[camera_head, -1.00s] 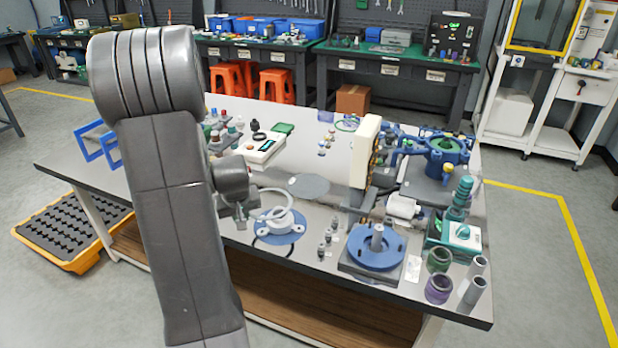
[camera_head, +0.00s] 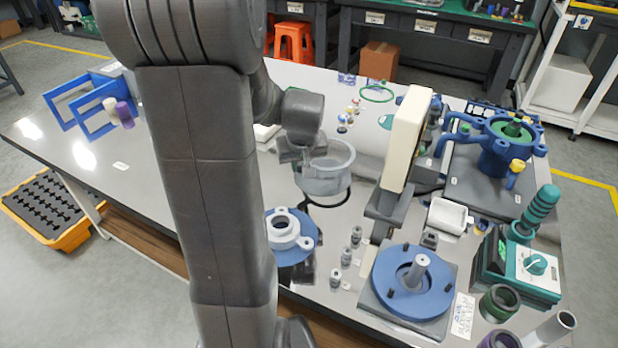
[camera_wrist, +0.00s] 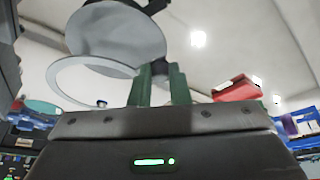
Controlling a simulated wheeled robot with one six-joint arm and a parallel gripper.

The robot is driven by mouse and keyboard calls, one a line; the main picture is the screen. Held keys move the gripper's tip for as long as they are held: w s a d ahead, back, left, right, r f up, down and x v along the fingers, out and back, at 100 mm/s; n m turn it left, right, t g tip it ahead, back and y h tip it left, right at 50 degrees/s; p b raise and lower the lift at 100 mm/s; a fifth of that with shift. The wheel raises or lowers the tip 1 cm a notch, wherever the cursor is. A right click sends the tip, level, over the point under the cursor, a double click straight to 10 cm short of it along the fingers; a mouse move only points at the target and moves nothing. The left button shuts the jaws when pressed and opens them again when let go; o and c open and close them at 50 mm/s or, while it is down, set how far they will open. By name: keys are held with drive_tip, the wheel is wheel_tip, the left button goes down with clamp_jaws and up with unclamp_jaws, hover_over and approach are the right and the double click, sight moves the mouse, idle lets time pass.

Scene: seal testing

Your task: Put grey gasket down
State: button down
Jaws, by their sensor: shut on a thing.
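The grey gasket (camera_head: 328,172) is a pale ring gripped at its left side in the head view. My gripper (camera_head: 297,150), partly hidden behind my arm, is shut on it and holds it level above the table. The ring also shows in the wrist view (camera_wrist: 52,80), left of my green fingers (camera_wrist: 160,88). A flat grey disc (camera_wrist: 115,38) lies beyond it there; in the head view the two overlap. I cannot tell the gap between ring and disc. A dark ring shape, perhaps a shadow, shows on the table below.
A white flanged hub (camera_head: 283,233) on a blue disc stands in front. Small metal fittings (camera_head: 346,256) stand right of it. A cream upright panel (camera_head: 407,140) and blue round fixture (camera_head: 412,280) stand to the right.

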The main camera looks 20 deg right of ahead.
sight(300, 188)
drive_tip(key=shift+f+b, duration=0.55)
drive_tip(key=shift+f, duration=2.85)
drive_tip(key=c, duration=1.4)
unclamp_jaws()
drive_tip(key=shift+o, duration=0.2)
drive_tip(key=shift+r, duration=0.15)
drive_tip(key=shift+r, duration=0.2)
drive_tip(key=p+v, duration=0.2)
drive_tip(key=v, duration=0.9)
drive_tip(key=shift+s+r, duration=0.2)
drive_tip(key=shift+r, duration=0.05)
drive_tip(key=shift+a, duration=0.1)
